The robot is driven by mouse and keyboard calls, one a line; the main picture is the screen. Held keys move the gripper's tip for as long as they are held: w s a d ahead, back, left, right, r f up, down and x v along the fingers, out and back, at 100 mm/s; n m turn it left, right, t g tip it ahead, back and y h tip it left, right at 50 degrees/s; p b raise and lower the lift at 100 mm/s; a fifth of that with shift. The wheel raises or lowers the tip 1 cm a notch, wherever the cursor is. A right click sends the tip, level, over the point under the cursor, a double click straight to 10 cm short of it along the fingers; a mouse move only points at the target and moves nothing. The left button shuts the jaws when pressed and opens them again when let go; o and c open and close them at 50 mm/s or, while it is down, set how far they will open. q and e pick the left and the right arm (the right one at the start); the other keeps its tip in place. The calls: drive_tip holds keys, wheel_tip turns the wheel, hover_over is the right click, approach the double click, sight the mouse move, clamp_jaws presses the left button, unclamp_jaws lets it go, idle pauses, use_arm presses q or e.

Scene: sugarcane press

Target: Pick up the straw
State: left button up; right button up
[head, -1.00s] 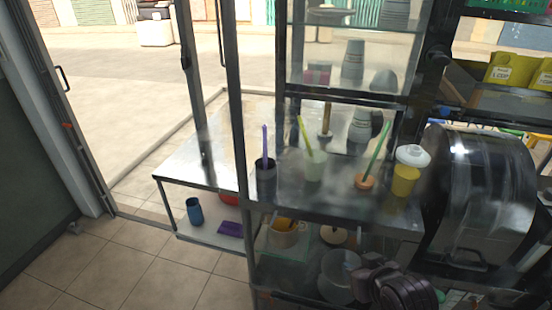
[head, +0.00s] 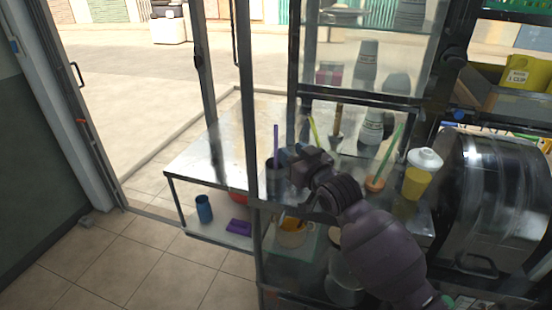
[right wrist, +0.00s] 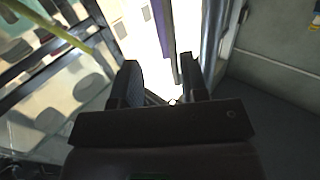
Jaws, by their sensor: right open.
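A purple straw (head: 276,140) stands upright in a dark cup (head: 271,172) on the metal counter. My right gripper (head: 292,154) is beside it, just to its right, and partly covers the cup. In the right wrist view the gripper (right wrist: 160,82) is open, and the purple straw (right wrist: 162,25) shows ahead, in line with the gap between the fingers. I cannot tell whether the fingers touch it. A yellow-green straw (head: 314,130) stands behind my gripper; it also shows in the right wrist view (right wrist: 45,26). A green straw (head: 391,151) leans in an orange holder (head: 375,184). My left gripper is not in view.
A yellow container with a white lid (head: 418,178) stands at the counter's right, by a large dark metal drum (head: 495,190). A glass-and-metal shelf frame (head: 246,110) rises close to my gripper. A blue cup (head: 204,209) sits on the lower shelf at left.

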sight(277, 143)
drive_tip(key=shift+f+x, duration=0.25)
drive_tip(key=shift+x, duration=1.75)
drive_tip(key=shift+f+x, duration=0.2)
drive_tip(key=shift+x, duration=1.8)
drive_tip(key=shift+a, duration=0.1)
clamp_jaws()
